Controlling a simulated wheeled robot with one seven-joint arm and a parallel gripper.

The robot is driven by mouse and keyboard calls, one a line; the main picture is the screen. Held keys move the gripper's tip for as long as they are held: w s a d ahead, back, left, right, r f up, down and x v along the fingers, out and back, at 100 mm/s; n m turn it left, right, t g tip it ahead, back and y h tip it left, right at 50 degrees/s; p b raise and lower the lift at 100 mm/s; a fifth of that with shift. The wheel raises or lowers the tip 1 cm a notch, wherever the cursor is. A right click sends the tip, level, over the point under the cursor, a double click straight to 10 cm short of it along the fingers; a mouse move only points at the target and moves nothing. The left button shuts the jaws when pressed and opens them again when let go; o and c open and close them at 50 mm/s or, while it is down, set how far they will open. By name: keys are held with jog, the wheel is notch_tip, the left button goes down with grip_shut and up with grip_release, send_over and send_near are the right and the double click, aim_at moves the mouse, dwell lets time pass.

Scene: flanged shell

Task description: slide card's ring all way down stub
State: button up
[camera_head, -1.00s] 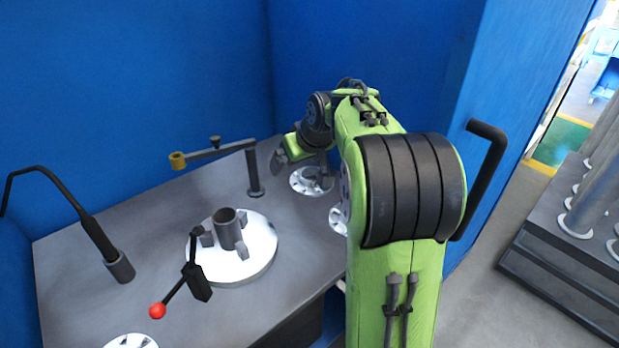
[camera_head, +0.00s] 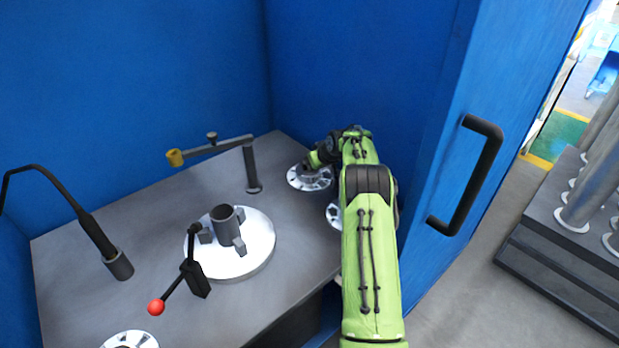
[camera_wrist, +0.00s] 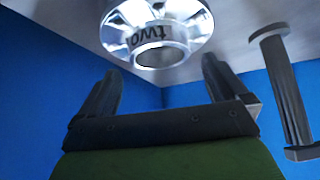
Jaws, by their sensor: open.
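A silver flanged piece (camera_head: 308,180) lies on the table at the back right. In the wrist view a silver flanged piece (camera_wrist: 178,12) fills the top middle, with a short round stub (camera_wrist: 162,55) at its centre and the lettering "two" beside it. I cannot make out a separate card or ring. My gripper (camera_wrist: 162,66) is open, its two fingers apart on either side of the stub's near end, with nothing visibly held. In the head view my gripper is mostly hidden by my arm, close to the back right flanged piece.
A post with a side arm (camera_head: 250,167) stands left of my gripper. A white turntable (camera_head: 262,258) carries a grey cup fixture (camera_head: 226,226). A red-knobbed lever (camera_head: 156,307) and a black lamp-like arm (camera_head: 92,232) stand left. Blue walls close the back and right.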

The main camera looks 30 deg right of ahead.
jog(key=x, duration=0.4)
jog(key=shift+w+f, duration=0.1)
jog(key=shift+f, duration=0.15)
jog(key=shift+c, duration=0.3)
jog(key=c, duration=1.7)
jog(key=shift+w+d+r, duration=0.1)
jog(key=shift+r, duration=0.15)
grip_shut()
